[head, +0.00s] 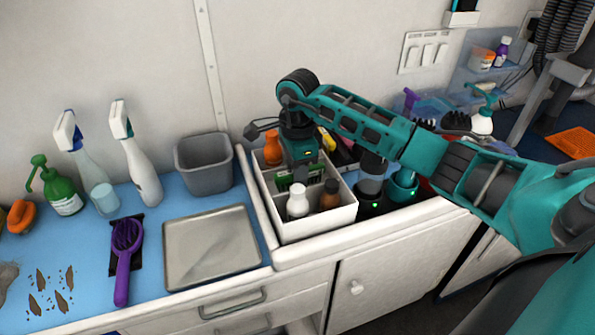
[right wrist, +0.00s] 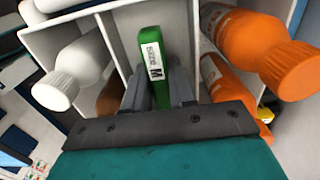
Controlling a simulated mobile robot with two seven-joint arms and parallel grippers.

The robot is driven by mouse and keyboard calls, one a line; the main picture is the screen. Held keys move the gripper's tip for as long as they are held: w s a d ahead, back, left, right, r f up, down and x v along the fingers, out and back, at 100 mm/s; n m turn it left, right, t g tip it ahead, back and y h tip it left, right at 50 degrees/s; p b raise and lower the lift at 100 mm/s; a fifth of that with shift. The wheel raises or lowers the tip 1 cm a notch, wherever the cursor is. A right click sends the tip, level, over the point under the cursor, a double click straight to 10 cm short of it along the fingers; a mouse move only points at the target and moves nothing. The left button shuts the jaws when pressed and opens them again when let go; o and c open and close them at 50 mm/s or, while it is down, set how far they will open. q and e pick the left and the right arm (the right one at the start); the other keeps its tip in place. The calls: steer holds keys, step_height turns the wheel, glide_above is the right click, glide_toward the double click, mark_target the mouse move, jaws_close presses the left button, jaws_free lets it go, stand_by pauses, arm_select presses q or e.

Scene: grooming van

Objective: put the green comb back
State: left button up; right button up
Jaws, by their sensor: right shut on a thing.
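The green comb (right wrist: 152,62), with a white label marked M, stands between the fingers of my right gripper (right wrist: 160,92) in the right wrist view. In the head view my right gripper (head: 300,172) points down into a white divided caddy (head: 318,226). The green comb (head: 284,184) shows there as a small green patch inside the caddy, beside the fingers. The gripper is shut on the comb. The comb's lower end is hidden, so I cannot tell whether it touches the caddy floor. My left gripper is not in view.
The caddy also holds a white bottle (head: 297,202), a brown bottle (head: 329,196) and an orange bottle (head: 272,150), close around the gripper. A grey bin (head: 204,164) and a metal tray (head: 212,248) are to the left. A dark cylindrical device (head: 370,180) stands right of it.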

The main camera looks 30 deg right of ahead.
steer(key=shift+f, duration=0.2)
steer(key=o, duration=0.9)
steer(key=shift+o, duration=0.2)
step_height(320, 180, up, 12)
steer(key=shift+r, duration=0.25)
